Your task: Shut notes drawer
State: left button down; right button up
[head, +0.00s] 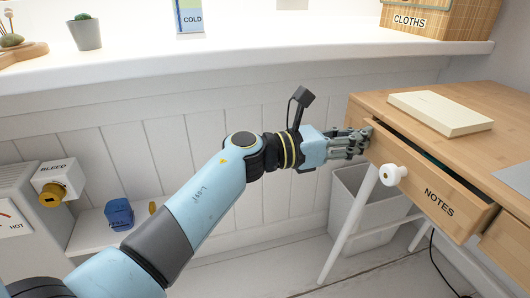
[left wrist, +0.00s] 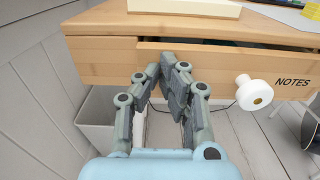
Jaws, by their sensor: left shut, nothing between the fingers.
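The notes drawer (head: 464,207) is partly open under the wooden desk top, with a dark gap behind its front. Its front bears the word NOTES and a round white knob (head: 393,175). In the left wrist view the drawer front (left wrist: 215,66) runs across the picture, with the knob (left wrist: 254,93) to the right of my fingers. My left gripper (head: 366,134) is shut and empty at the left end of the drawer front, left of the knob. Its fingertips (left wrist: 176,64) overlap the front in the wrist view; I cannot tell whether they touch it. My right gripper is not in view.
A cream box or book (head: 440,112) lies on the desk top (head: 375,100). A grey bin (head: 360,205) stands beneath, by a white desk leg. A white shelf (head: 220,75) runs along the panelled wall behind my arm. A heater with a BLEED valve (head: 55,185) stands left.

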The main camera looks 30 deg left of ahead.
pick_arm(q)
jog(key=x, duration=0.2)
jog(key=shift+w+d, duration=0.25)
jog(key=shift+r, duration=0.1)
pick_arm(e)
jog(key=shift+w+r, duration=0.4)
pick_arm(q)
jog(key=shift+w, duration=0.1)
